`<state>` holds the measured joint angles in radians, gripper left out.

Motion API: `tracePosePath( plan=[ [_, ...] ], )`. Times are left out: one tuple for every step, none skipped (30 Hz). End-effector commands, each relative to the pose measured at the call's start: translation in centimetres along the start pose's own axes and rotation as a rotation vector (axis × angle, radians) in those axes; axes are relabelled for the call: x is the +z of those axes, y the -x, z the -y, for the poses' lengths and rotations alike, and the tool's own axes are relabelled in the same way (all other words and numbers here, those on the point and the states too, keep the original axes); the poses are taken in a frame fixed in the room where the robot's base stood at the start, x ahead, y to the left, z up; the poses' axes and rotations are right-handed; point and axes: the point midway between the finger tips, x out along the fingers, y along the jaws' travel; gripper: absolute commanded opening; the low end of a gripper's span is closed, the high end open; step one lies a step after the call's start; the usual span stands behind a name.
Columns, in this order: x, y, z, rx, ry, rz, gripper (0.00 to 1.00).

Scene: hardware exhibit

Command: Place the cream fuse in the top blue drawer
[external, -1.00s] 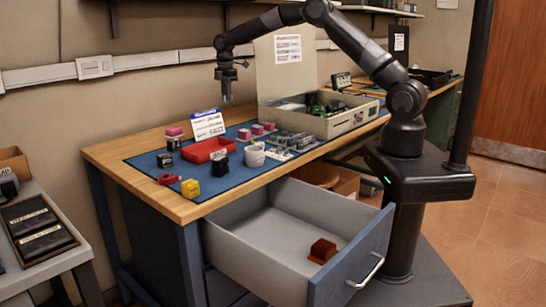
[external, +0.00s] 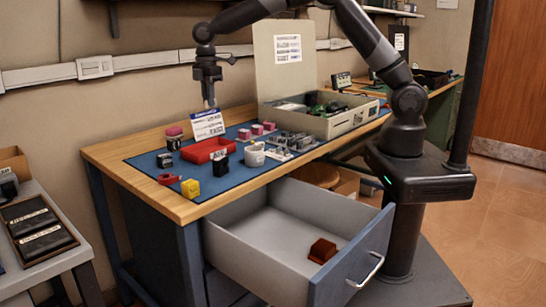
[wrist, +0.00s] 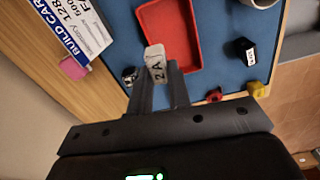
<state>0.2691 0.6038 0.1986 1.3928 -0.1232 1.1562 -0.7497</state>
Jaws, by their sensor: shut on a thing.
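The cream fuse (wrist: 155,62), a small pale piece marked "2 A", sits between the fingertips of my gripper (wrist: 158,82) in the wrist view. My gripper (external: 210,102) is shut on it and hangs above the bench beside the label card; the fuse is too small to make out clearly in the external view. The top blue drawer (external: 352,262) is pulled open at the front of the bench, to the lower right of my gripper. Its grey inside is mostly bare, with one red-brown block (external: 322,250) near the front.
A red tray (external: 203,149), a black block (external: 222,166), a yellow block (external: 190,188) and a white mug (external: 254,155) stand on the blue mat. A build card (external: 208,124) stands behind the tray. An open case (external: 325,124) stands farther right.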

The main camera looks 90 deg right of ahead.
Motion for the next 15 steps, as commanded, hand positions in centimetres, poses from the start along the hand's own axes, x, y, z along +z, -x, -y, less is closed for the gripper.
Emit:
tracePosePath(
  plan=[
    [-1.7,0.1,2.6,0.0,0.016,0.001,0.0],
    [-2.5,0.1,4.0,0.0,0.018,0.001,0.0],
    [-3.5,0.1,5.8,0.0,0.023,0.0,0.0],
    [-4.2,0.1,7.2,-0.001,0.027,0.0,0.0],
    [-4.9,0.2,8.7,0.0,0.031,0.0,0.0],
    [-5.7,0.1,10.6,-0.001,0.035,0.001,0.0],
    [-6.2,0.1,12.0,-0.001,0.038,0.001,0.0],
    [-6.7,0.1,13.4,-0.001,0.042,0.0,0.0],
    [-7.3,0.1,15.3,0.0,0.045,0.0,0.0],
    [-7.7,0.1,16.8,-0.001,0.049,0.001,0.0],
    [-8.1,0.1,18.2,0.0,0.053,0.0,0.0],
    [-8.5,0.1,20.1,0.0,0.057,0.001,0.0],
    [-8.8,0.1,21.5,0.0,0.059,0.0,0.0],
    [-9.0,0.1,23.0,0.0,0.062,0.0,0.0],
    [-9.2,0.0,24.9,0.0,0.066,0.001,0.0]
  ],
)
